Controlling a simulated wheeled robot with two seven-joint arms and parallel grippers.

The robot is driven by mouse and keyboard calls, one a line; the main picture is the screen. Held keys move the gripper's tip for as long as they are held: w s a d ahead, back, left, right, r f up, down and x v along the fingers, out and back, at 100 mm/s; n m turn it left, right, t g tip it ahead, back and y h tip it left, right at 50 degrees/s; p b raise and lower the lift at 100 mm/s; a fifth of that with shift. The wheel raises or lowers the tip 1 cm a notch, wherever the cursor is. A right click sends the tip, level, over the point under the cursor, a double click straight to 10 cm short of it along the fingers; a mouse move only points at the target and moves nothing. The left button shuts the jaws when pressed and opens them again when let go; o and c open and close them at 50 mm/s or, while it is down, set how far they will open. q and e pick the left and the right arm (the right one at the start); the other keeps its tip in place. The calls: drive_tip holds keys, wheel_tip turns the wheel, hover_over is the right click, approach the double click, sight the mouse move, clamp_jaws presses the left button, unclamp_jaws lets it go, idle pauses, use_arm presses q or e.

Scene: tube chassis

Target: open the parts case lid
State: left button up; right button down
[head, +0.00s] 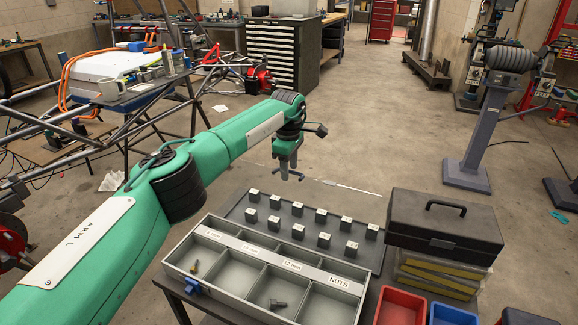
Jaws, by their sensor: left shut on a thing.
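The parts case (232,291) is a grey tray with several labelled compartments, the rightmost reading NUTS. Its compartments show uncovered, with a brass-coloured piece (195,267) and a dark bolt (278,303) inside. A blue clip (194,287) is on its front left. My left gripper (289,177) points down beyond the case and is shut. A thin pale line (352,188) runs right from near its fingertips and looks like the edge of a clear raised lid, but the lid's face is hard to make out. My right gripper is out of view.
A dark board (236,209) with several small labelled blocks lies behind the case. A black toolbox (445,228) sits on yellow-edged cases at right. Red (400,306) and blue (453,315) bins stand at front right. Open floor lies beyond the table.

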use_arm(q)
drive_tip(key=shift+w+r, duration=0.15)
drive_tip(key=shift+r, duration=0.15)
wheel_tip(320, 180, up, 13)
drive_tip(key=s, duration=0.1)
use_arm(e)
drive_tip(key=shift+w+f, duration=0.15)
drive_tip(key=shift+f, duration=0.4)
use_arm(q)
drive_tip(key=shift+a+r, duration=0.1)
drive_tip(key=shift+a, duration=0.05)
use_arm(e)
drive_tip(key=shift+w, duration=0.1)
